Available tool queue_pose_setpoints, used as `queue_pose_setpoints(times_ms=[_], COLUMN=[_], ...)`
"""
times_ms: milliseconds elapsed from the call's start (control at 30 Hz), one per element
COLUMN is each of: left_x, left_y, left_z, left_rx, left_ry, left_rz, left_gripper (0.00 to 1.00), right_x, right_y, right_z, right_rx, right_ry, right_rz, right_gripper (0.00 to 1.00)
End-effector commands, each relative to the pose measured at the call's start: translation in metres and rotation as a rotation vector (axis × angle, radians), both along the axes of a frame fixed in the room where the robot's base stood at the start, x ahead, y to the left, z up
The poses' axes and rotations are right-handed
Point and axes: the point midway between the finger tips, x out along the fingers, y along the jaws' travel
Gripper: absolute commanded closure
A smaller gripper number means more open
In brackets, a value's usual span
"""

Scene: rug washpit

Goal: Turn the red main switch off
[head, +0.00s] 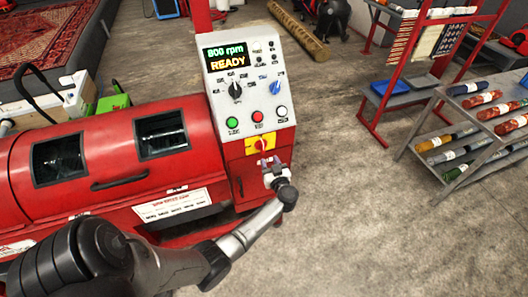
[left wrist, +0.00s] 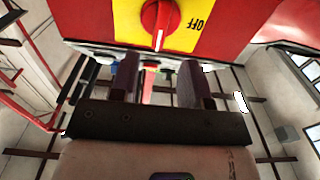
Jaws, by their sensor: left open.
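The red main switch (head: 262,145) is a round knob on a yellow plate (head: 250,149), low on the front of the red machine's control column. In the left wrist view the knob (left wrist: 161,16) shows at the top, with a white mark on its grip. The yellow plate (left wrist: 186,40) there carries the word OFF, upside down, right of the knob. My left gripper (head: 270,163) is open just below and in front of the switch. In the left wrist view its two fingers (left wrist: 158,80) stand apart, with the knob beyond them. My right gripper is not in view.
The control panel (head: 217,100) above has a lit display reading "800 rpm READY", dials and buttons. The red drum machine (head: 100,150) extends left. A metal rack (head: 440,102) with rolled rugs stands at right. Concrete floor (head: 340,200) is clear between them.

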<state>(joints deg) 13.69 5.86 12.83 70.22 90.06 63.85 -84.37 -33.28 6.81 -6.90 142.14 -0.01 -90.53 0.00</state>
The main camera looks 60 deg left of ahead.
Motion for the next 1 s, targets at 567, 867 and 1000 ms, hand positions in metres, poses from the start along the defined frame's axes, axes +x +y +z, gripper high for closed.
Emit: queue_pose_setpoints(times_ms=[567,867,1000], left_x=[0.014,0.015,0.015], left_y=[0.065,0.067,0.067], left_z=[0.000,0.000,0.000], left_rx=[0.001,0.000,0.000], left_ry=[-0.001,-0.001,-0.001], left_rz=[-0.002,-0.002,-0.002], left_gripper=[0.57,0.57,0.65], right_x=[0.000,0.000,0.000], right_y=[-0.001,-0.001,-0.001], right_z=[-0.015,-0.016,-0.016], right_rx=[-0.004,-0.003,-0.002], right_ry=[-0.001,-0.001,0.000], right_rz=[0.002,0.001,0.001], right_gripper=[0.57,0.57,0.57])
